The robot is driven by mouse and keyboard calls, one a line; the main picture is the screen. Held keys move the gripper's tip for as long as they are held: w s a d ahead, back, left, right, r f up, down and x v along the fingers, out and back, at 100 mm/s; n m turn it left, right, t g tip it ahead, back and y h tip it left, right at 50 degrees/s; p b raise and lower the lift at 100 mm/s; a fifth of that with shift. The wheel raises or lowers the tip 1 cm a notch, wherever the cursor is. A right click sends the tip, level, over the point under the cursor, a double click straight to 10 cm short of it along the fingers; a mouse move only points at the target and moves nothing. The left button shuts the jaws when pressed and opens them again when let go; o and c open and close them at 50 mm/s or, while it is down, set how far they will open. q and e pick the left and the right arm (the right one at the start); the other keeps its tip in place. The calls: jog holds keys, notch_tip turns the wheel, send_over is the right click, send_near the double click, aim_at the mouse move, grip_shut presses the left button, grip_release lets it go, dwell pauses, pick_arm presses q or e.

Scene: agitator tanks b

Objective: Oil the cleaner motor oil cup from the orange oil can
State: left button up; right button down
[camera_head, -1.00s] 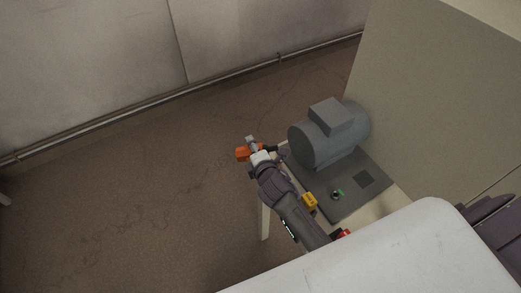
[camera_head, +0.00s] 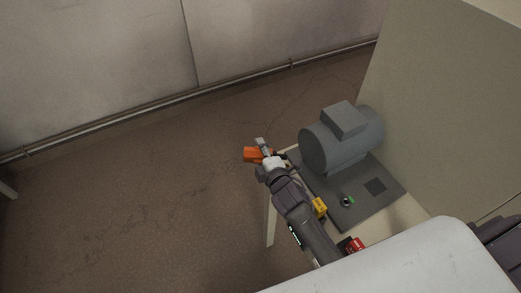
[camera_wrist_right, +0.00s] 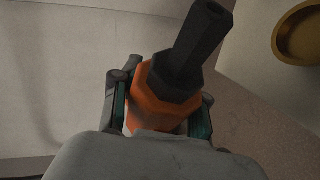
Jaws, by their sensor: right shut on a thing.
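The orange oil can (camera_head: 252,155) is in my right gripper (camera_head: 263,154), left of the grey motor (camera_head: 340,140). In the right wrist view the fingers (camera_wrist_right: 160,102) are closed on the can's orange body (camera_wrist_right: 152,104), with its dark spout (camera_wrist_right: 203,32) pointing up and right. A round brass cup (camera_wrist_right: 285,45) shows partly at that view's upper right, apart from the spout. I cannot tell whether it is the motor's oil cup. My left gripper is not in view.
The motor stands on a dark plate (camera_head: 372,206) with a small dark and green fitting (camera_head: 347,202). A yellow block (camera_head: 319,206) and a red object (camera_head: 356,245) lie near my right arm. A tall beige panel (camera_head: 450,120) rises on the right. Open floor (camera_head: 130,190) lies left.

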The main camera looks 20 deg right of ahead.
jog(key=shift+r+m+t+y+b, duration=0.3)
jog(key=shift+r+m+t, duration=0.2)
jog(key=shift+r+m, duration=0.4)
jog(key=shift+d+r+m, duration=0.1)
jog(key=shift+r+m, duration=0.2)
jog(key=shift+m, duration=0.1)
dwell(2.6)
jog(key=shift+f+n+p, duration=0.25)
jog(key=shift+n+p, duration=0.15)
jog(key=shift+n, duration=0.1)
jog(key=shift+f+n+g, duration=0.3)
jog(key=shift+f+n, duration=0.1)
jog(key=shift+f, duration=0.2)
